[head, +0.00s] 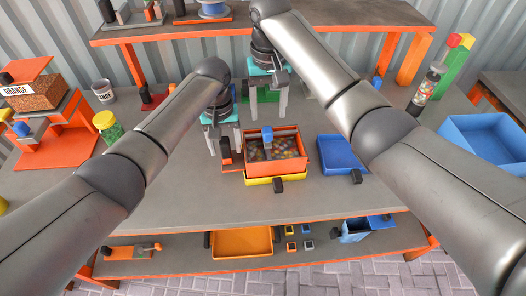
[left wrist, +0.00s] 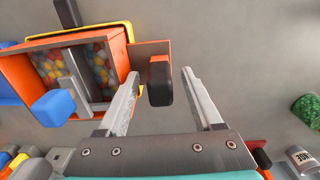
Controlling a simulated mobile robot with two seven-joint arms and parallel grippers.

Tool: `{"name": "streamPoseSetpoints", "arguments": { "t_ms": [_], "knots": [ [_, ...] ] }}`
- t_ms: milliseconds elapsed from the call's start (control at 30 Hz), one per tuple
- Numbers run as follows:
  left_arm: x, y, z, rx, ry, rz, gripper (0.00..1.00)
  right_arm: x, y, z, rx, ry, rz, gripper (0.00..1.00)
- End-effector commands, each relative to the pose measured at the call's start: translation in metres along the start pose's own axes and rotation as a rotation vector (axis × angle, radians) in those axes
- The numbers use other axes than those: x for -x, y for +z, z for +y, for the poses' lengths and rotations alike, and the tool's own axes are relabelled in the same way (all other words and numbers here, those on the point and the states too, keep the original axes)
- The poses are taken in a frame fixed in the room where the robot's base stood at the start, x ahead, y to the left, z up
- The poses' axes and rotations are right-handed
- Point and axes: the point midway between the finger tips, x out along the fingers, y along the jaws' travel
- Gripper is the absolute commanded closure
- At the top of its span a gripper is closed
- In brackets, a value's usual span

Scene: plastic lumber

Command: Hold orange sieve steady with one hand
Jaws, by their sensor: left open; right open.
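The orange sieve (head: 291,163) is an open box full of coloured pellets, with a grey bar and a blue knob across its top. It sits over a yellow tray (head: 262,181) on the grey table. A black handle (left wrist: 160,84) stands out from its side. My left gripper (head: 227,152) is open at the sieve's left side; in the left wrist view its fingers (left wrist: 160,88) lie either side of the black handle, with gaps, not closed on it. My right gripper (head: 268,114) is open and empty, pointing down behind the sieve.
A blue bin (head: 342,154) stands right of the sieve, and a larger blue bin (head: 487,142) at the far right. A jar of green pellets (head: 109,130) and an orange stand (head: 58,137) are on the left. The table in front of the sieve is clear.

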Motion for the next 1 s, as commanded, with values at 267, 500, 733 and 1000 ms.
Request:
{"name": "streamPoseSetpoints", "arguments": {
  "t_ms": [267,500,733,1000],
  "knots": [
    [0.05,-0.002,0.001,0.0,0.004,0.007,0.33,0.0,0.0,0.0,0.0,0.0,0.0,0.36],
    [0.096,-0.001,0.0,0.001,0.002,0.005,0.33,0.0,0.0,0.0,0.0,0.0,0.0,0.36],
    [0.116,0.0,0.0,0.001,0.001,0.002,0.33,0.001,0.0,0.0,0.0,0.0,0.0,0.36],
    [0.131,0.0,0.0,0.001,0.001,0.0,0.33,0.021,0.0,0.0,0.0,0.0,0.0,0.36]
  ]
}}
